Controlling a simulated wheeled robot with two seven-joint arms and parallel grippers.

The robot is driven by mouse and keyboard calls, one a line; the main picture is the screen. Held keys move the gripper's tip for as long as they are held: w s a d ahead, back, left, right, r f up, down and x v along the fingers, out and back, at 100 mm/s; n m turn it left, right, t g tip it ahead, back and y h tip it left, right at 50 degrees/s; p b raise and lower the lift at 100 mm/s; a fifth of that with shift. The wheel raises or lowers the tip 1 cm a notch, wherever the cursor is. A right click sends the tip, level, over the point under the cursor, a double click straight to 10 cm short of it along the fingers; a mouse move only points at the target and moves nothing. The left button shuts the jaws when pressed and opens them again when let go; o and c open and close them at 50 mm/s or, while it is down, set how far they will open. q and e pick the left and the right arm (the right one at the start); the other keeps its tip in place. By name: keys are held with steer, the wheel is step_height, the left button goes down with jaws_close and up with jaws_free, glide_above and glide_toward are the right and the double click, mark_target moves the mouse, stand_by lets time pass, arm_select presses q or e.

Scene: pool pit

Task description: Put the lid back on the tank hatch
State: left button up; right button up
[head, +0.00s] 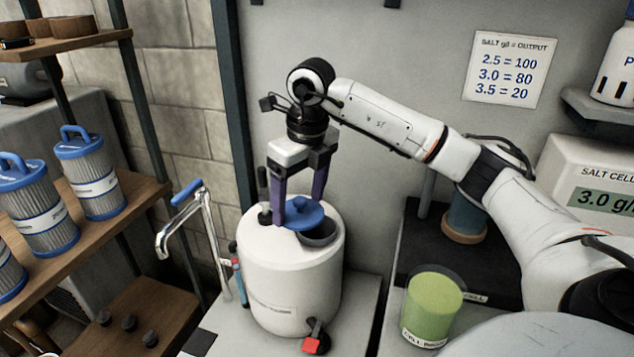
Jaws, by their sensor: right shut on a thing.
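A white round tank (288,280) stands on a grey bench with a dark round hatch (320,236) in its top. A blue lid (301,212) is at the top of the tank, overlapping the left and far side of the hatch. Part of the dark opening shows beside the lid. My right gripper (299,211) points down over the tank and is shut on the lid. I cannot tell whether the lid touches the hatch rim. My left gripper is not in view.
A chrome tap with a blue handle (186,192) stands left of the tank. A green cup (432,305) stands at the right. Shelves with blue-capped filter cartridges (90,175) are at the left. A red-handled valve (312,345) sticks out at the tank's front.

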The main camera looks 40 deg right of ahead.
mark_target(317, 202)
steer(key=d+m, duration=0.2)
steer(key=d+r+m, duration=0.1)
steer(key=d+m, duration=0.1)
steer(key=shift+s+d+r+h, duration=0.15)
steer(key=shift+d+h, duration=0.1)
steer(key=shift+h, duration=0.05)
step_height(317, 202, down, 4)
steer(key=b, duration=0.4)
steer(key=shift+f, duration=0.25)
steer(key=shift+f+b, duration=0.55)
steer(key=shift+f, duration=0.35)
steer(key=shift+p, duration=0.45)
steer(key=shift+f, duration=0.15)
stand_by(0.9)
steer(key=shift+p, duration=0.3)
stand_by(0.4)
steer(key=o, duration=1.2)
